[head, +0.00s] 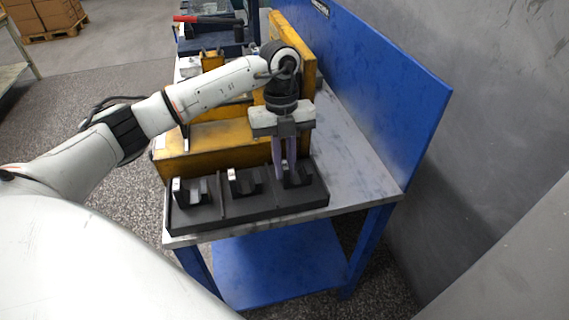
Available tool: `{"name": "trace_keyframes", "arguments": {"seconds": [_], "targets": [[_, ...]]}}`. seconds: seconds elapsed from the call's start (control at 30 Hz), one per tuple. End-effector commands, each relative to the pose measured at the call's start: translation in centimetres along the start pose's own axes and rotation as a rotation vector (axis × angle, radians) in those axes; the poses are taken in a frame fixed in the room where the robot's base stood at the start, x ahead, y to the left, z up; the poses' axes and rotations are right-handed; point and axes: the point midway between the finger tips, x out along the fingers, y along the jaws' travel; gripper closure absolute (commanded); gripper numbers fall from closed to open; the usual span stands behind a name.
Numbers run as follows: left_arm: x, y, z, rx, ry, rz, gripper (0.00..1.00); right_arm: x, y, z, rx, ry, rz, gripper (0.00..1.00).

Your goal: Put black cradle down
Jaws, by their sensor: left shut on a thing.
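Several black cradles sit in a row in a dark tray (247,209) near the front edge of the workbench. One black cradle (298,179) is at the tray's right end, directly under my left gripper. My left gripper (285,178) points down and its fingers are shut on this cradle, hiding part of it. I cannot tell whether the cradle rests fully on the tray floor. Another cradle (244,181) is in the middle compartment and one (190,191) is in the left compartment. My right gripper is not in view.
A yellow metal fixture (210,146) stands just behind the tray. A blue back panel (385,90) rises along the bench's right side. Bare grey bench top (352,165) lies right of the tray. A red-handled tool (205,19) lies at the back.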

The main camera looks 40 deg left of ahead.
Motion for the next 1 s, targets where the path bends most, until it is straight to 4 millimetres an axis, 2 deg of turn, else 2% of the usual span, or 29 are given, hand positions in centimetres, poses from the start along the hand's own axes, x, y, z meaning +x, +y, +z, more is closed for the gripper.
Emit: {"name": "trace_keyframes", "arguments": {"seconds": [0.07, 0.1, 0.2, 0.47, 0.63, 0.77, 1.0], "targets": [[0.1, -0.1, 0.0, 0.001, -0.001, -0.003, 1.00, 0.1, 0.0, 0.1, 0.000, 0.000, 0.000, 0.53], [0.3, 0.0, 0.0, 0.000, 0.000, 0.000, 0.86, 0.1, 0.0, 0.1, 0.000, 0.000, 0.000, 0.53], [0.2, 0.0, 0.0, 0.000, 0.000, 0.000, 0.69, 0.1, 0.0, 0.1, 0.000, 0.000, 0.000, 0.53], [0.2, 0.0, 0.0, 0.000, 0.000, 0.000, 0.69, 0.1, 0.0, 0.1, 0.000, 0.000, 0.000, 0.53], [-0.8, -0.1, 0.1, 0.000, -0.002, -0.003, 0.69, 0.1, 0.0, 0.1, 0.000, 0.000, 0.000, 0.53], [-3.1, -0.1, 0.1, 0.001, -0.003, -0.004, 0.69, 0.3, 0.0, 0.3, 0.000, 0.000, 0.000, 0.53], [-8.4, -0.1, 0.1, 0.000, -0.003, -0.005, 0.69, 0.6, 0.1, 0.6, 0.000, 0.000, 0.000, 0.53]]}}
